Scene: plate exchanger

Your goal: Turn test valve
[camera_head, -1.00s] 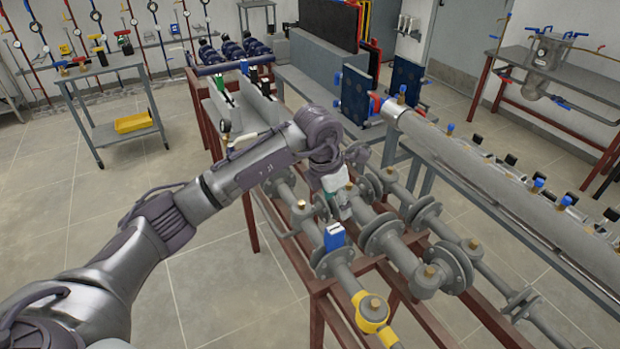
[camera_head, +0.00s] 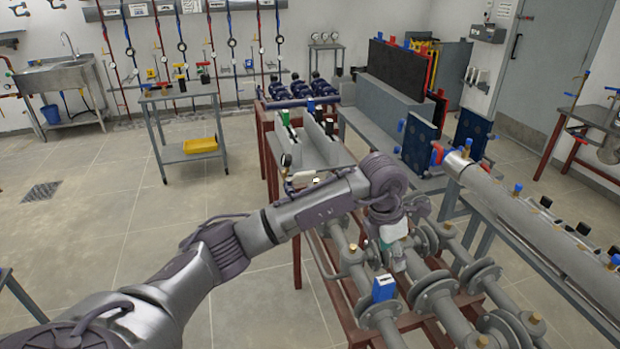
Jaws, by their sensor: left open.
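My left arm comes in from the left, and its wrist bends down over the grey flanged pipework (camera_head: 437,297) on the red-brown frame. My left gripper (camera_head: 396,256) points down among the pipes, just behind a blue block-shaped handle (camera_head: 384,288) on the nearest pipe. The gripper is open, but its fingertips are small and partly lost against the grey pipes. I cannot tell whether it touches a valve there. Which fitting is the test valve is not clear from this view. My right gripper is not in view.
A large grey pipe (camera_head: 520,212) with blue-handled valves runs along the right. Blue plates (camera_head: 419,146) stand behind the pipework. A grey cart (camera_head: 184,150) with a yellow tray (camera_head: 200,145) stands at the back left. The tiled floor (camera_head: 90,230) at the left is largely clear.

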